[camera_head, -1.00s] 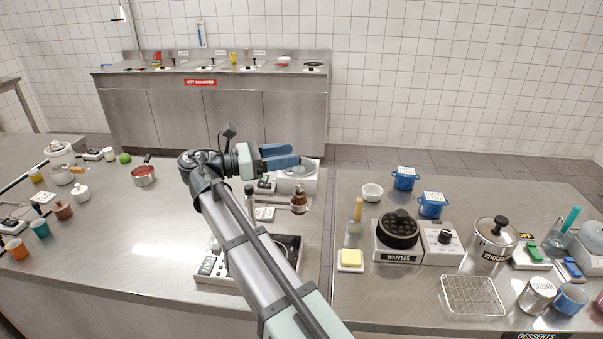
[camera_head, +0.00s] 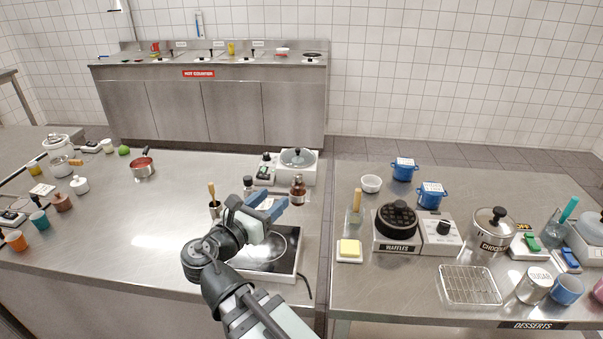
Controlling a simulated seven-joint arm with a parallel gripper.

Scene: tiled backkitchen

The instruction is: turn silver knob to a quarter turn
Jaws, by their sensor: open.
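My gripper (camera_head: 277,203) has blue fingers and is open and empty. My arm hides the hob's left side. I cannot pick out a clearly silver knob. A dark-looking knob (camera_head: 443,227) sits on a white control box (camera_head: 438,246) by the waffle maker, well to the right of my gripper. Small controls (camera_head: 265,171) show beside a glass-lidded white appliance (camera_head: 309,175) behind my gripper; they are too small to read.
A brown bottle (camera_head: 298,189) stands just beyond my fingers, and a wooden-handled tool (camera_head: 212,196) stands to their left. A red pot (camera_head: 143,166) is farther left. A gap separates this counter from the dessert counter (camera_head: 408,310). The middle counter's centre is clear.

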